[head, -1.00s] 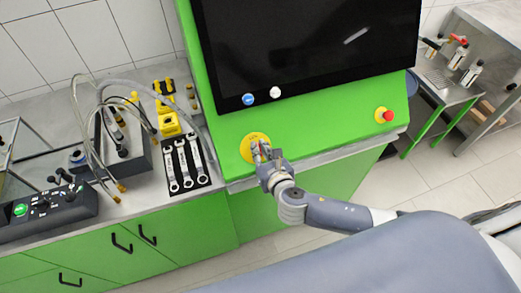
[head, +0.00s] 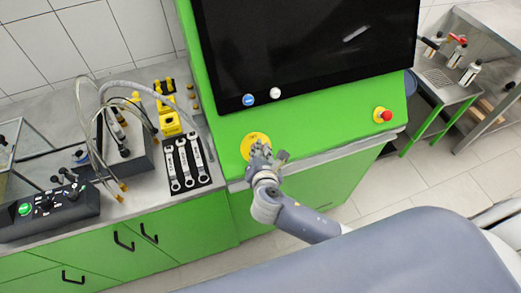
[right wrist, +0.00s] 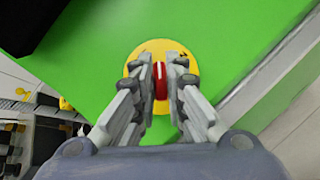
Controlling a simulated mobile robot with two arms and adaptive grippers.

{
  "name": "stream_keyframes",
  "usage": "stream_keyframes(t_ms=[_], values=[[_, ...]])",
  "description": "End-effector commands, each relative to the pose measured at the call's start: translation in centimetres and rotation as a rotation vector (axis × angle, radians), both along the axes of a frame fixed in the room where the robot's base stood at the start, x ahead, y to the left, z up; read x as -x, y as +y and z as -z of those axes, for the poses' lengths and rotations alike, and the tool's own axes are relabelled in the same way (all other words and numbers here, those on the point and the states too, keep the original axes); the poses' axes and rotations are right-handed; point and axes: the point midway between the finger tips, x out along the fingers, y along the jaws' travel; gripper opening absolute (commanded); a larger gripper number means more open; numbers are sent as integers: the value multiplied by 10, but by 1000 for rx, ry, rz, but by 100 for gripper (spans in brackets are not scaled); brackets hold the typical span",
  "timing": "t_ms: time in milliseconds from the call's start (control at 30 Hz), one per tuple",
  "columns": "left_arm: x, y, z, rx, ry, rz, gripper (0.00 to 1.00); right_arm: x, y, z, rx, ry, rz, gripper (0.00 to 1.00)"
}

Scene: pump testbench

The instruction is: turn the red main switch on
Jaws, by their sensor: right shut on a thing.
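The red main switch (right wrist: 160,80) has a red handle on a round yellow plate (right wrist: 150,47), set in the green sloping panel. In the head view the yellow plate (head: 255,140) shows at the panel's left, but the handle is hidden behind my right gripper (head: 262,152). In the right wrist view my right gripper (right wrist: 161,75) has one finger on each side of the red handle and is shut on it. The handle lies nearly upright in that view, in line with the fingers. My left gripper is not in view.
A dark screen (head: 305,45) stands above the panel, with a blue button (head: 249,99) and a white button (head: 275,92) at its lower edge. A red stop button (head: 386,115) is at the panel's right. Several wrenches (head: 188,163) lie on the bench at left.

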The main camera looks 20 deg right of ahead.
Motion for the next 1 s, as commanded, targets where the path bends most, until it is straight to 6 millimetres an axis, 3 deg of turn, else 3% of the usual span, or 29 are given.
stream_keyframes(t_ms=[600,1000], values=[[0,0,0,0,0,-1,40,-2,-3,-2,-416,6,391,0],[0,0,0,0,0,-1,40,-1,-3,-1,-582,12,547,0]])
